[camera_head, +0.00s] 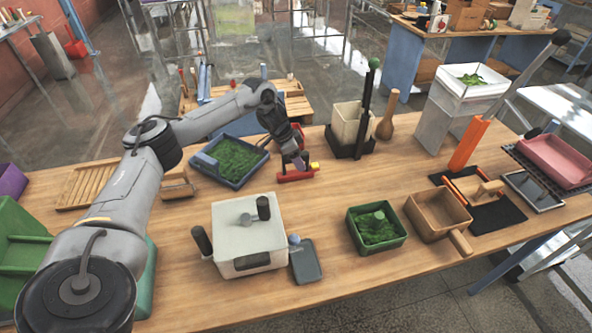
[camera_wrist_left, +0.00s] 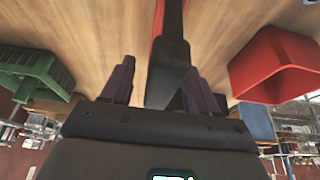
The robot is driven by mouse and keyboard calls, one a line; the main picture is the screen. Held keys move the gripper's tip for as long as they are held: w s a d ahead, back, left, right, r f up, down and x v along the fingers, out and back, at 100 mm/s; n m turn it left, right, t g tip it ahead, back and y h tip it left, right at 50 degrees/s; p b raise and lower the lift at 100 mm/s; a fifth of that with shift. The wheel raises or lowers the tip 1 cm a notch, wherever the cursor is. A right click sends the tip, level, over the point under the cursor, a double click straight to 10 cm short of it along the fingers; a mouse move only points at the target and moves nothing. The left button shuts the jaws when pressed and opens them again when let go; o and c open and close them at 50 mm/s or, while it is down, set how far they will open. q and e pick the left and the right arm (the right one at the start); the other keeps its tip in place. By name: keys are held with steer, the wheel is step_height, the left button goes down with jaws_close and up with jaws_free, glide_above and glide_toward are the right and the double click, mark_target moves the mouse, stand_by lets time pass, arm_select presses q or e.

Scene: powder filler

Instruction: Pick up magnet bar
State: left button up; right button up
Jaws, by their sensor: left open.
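A red bar with a dark part and a yellow end, seemingly the magnet bar (camera_head: 297,176), lies on the wooden table near its far edge. My left gripper (camera_head: 299,160) is right above it, pointing down. In the left wrist view, the bar's dark part (camera_wrist_left: 168,70) shows between the two spread purple-grey fingers of my left gripper (camera_wrist_left: 159,68). The fingers look apart from it, and the gripper is open. Its contact with the bar cannot be told. My right gripper is not in view.
A blue tray of green material (camera_head: 232,160) stands left of the bar. A white box (camera_head: 250,238) and a green tray (camera_head: 378,228) stand nearer. A beige container (camera_head: 352,124) is behind right. Bare table lies right of the bar.

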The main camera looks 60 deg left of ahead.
arm_select(q)
steer(key=shift+w+f, duration=0.1)
steer(key=shift+f, duration=0.3)
jaws_close()
steer(key=shift+r, duration=0.15)
